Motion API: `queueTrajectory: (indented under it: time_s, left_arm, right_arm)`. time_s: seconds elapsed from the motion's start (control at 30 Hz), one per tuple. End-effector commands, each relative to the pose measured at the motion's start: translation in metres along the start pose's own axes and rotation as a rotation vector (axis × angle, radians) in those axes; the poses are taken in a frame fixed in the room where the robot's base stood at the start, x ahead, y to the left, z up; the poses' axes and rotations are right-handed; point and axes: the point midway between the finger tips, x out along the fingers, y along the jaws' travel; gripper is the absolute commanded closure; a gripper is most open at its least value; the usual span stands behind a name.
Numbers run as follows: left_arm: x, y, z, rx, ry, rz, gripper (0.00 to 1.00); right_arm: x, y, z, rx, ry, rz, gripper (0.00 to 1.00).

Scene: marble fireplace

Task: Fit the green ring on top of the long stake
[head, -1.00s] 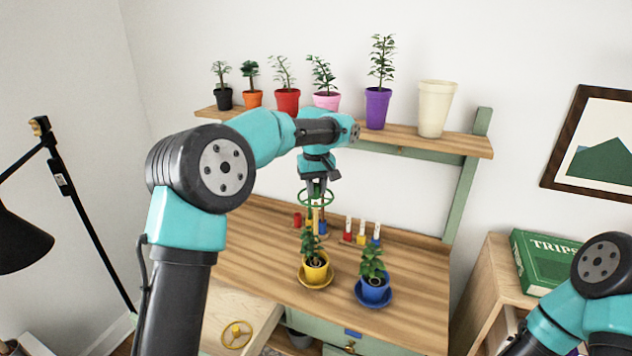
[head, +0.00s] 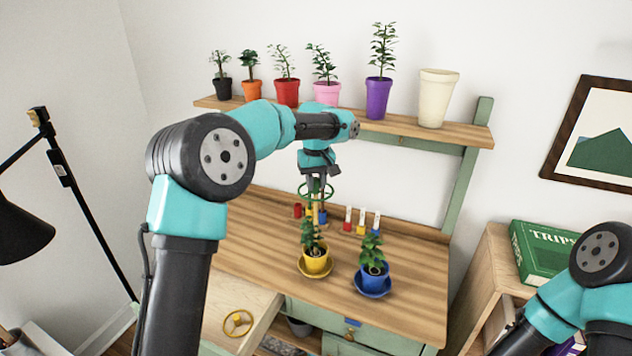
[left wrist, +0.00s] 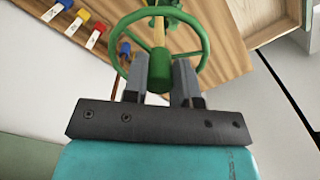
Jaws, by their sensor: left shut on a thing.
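My left gripper (head: 316,184) is shut on the green ring and holds it level, above the back of the wooden bench. The green ring (head: 302,191) is a spoked wheel. In the left wrist view its green hub (left wrist: 160,72) sits between the two fingers. A pale wooden stake (left wrist: 159,30) shows beyond the hub, in line with it. I cannot tell whether hub and stake touch. The yellow pot (head: 317,264) with a leafy plant stands on a yellow saucer below the gripper. My right gripper is out of view.
A blue pot (head: 374,280) with a plant stands right of the yellow one. Several coloured labelled items (head: 361,226) line the bench back. Potted plants fill the shelf (head: 470,140) above. The bench right side is clear.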

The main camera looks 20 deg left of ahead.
Motion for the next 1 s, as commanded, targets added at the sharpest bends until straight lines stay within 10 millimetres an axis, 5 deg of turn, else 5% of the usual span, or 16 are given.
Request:
queueTrajectory:
  time_s: [1.0]
  left_arm:
    - [0.011, 0.000, 0.000, 0.000, 0.000, -0.001, 0.96]
  right_arm:
    - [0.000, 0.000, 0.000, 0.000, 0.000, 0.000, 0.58]
